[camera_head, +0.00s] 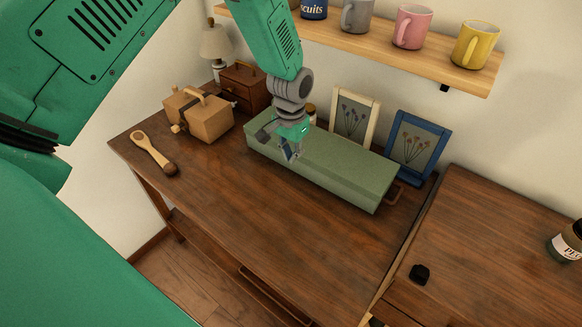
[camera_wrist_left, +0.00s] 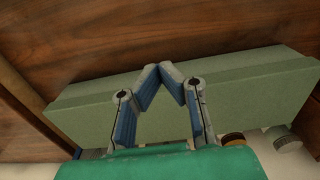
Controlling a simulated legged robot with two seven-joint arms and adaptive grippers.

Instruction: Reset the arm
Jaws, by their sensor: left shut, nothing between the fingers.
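My left gripper (camera_head: 289,154) hangs from the green arm above the long green box (camera_head: 345,172) on the wooden desk. Its fingers point down, and nothing is held. In the left wrist view the fingertips (camera_wrist_left: 165,72) come together with nothing between them, and the green box (camera_wrist_left: 255,97) fills the space behind. I cannot tell whether the fingers touch the box. My right gripper is not seen in either view.
A wooden shelf (camera_head: 400,52) with mugs hangs above the desk (camera_head: 240,200). Behind the box stand a cream frame (camera_head: 352,112) and a blue frame (camera_head: 415,147). A tan wooden box (camera_head: 205,119) and a brush (camera_head: 154,153) lie left. The desk's front is clear.

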